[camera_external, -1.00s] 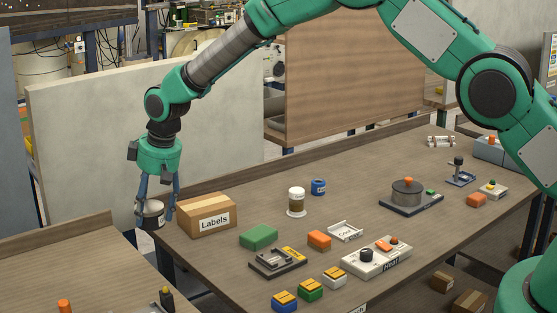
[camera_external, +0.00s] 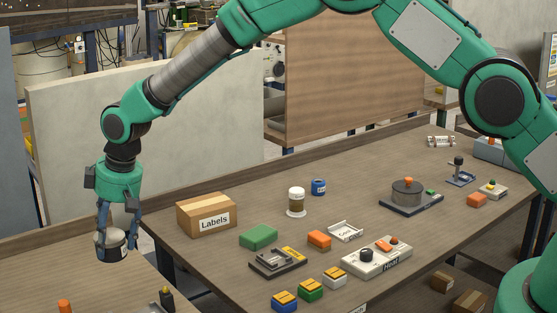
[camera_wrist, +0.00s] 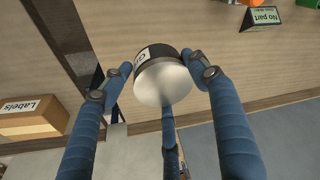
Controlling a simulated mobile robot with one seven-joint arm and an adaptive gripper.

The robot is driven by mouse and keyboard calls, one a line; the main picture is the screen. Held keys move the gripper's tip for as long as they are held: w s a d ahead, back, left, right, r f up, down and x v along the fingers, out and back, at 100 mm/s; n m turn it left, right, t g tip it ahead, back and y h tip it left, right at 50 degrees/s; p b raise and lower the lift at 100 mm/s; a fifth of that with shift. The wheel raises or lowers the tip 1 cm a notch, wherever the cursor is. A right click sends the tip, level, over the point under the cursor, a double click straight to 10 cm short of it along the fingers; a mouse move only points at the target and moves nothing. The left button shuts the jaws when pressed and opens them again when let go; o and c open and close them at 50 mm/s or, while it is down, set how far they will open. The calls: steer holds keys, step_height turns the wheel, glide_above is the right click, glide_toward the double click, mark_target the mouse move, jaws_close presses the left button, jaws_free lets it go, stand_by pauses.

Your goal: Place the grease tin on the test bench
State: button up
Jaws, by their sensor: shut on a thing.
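My gripper (camera_external: 118,225) is shut on a round tin (camera_external: 110,246) with a dark side, a white label and a pale metal end. In the wrist view the tin (camera_wrist: 163,78) sits between the blue fingers; its label is only partly readable. The tin is held over the second bench (camera_external: 60,262) at the lower left, near its right edge. It appears to be above the surface; the exact gap cannot be told. I cannot tell for certain which bench is the test bench.
The main bench (camera_external: 350,210) holds a Labels box (camera_external: 207,215), a green block (camera_external: 258,237), a brown-and-white jar (camera_external: 296,202) and several fixtures. A gap separates the benches. An orange-topped item (camera_external: 65,306) and a dark yellow-topped item (camera_external: 167,298) stand at the left bench's front.

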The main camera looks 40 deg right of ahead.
mark_target(123, 237)
steer(key=shift+f, duration=3.1)
steer(key=shift+f, duration=0.15)
steer(key=shift+f+b, duration=0.35)
steer(key=shift+f, duration=1.4)
steer(key=o, duration=1.3)
steer(key=shift+f, duration=0.1)
steer(key=shift+p+v, duration=0.35)
steer(key=shift+v, duration=5.75)
